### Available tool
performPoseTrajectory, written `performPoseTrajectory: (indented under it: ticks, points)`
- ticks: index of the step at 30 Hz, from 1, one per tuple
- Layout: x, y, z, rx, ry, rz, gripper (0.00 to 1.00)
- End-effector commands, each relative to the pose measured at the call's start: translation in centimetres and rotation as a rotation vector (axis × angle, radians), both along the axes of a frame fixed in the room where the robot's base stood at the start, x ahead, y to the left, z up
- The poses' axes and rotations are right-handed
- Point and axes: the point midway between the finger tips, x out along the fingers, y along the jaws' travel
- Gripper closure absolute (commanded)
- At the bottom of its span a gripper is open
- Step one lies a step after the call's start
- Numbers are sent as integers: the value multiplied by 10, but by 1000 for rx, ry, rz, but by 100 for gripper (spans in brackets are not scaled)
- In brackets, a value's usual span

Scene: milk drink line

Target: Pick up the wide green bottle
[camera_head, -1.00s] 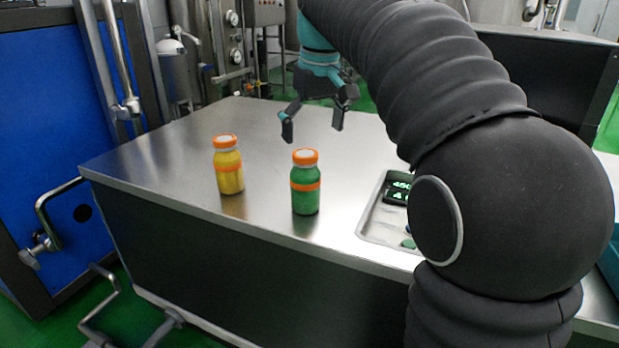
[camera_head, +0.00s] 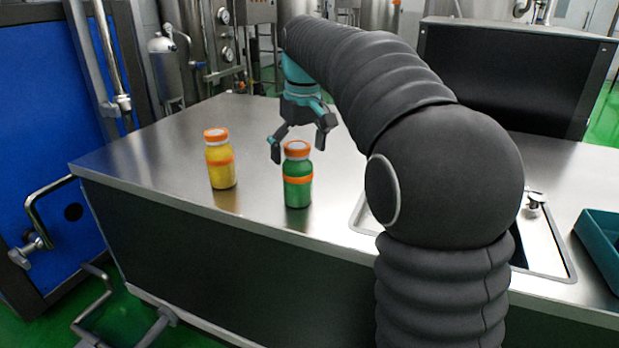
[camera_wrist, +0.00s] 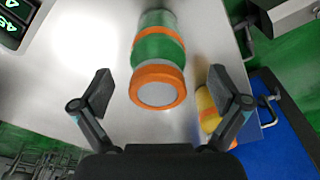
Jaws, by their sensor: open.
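The wide green bottle (camera_head: 298,180) stands upright on the steel counter (camera_head: 150,150), with an orange cap and an orange band. It also shows in the wrist view (camera_wrist: 158,62), its cap lying between the lines of my two fingers. My gripper (camera_head: 297,150) is open and empty, above and behind the bottle in the head view. In the wrist view my gripper (camera_wrist: 160,98) has its fingers spread wide, left and right of the cap, without visible contact.
A yellow bottle (camera_head: 220,165) with an orange cap stands left of the green one; it also shows in the wrist view (camera_wrist: 208,112), by the right finger. A sink (camera_head: 545,250) and a teal tray (camera_head: 600,240) are at the right. The counter's left part is clear.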

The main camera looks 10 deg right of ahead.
Motion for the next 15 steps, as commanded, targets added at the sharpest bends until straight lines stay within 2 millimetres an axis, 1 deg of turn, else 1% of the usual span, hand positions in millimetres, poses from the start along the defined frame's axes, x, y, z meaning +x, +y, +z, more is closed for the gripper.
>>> performPoseTrajectory:
  ticks: [9,12,15]
  points:
    - [8,1,-40,0,2,1,1]
    - [9,1,-48,0,1,1,1]
    - [10,1,-50,0,0,1,1]
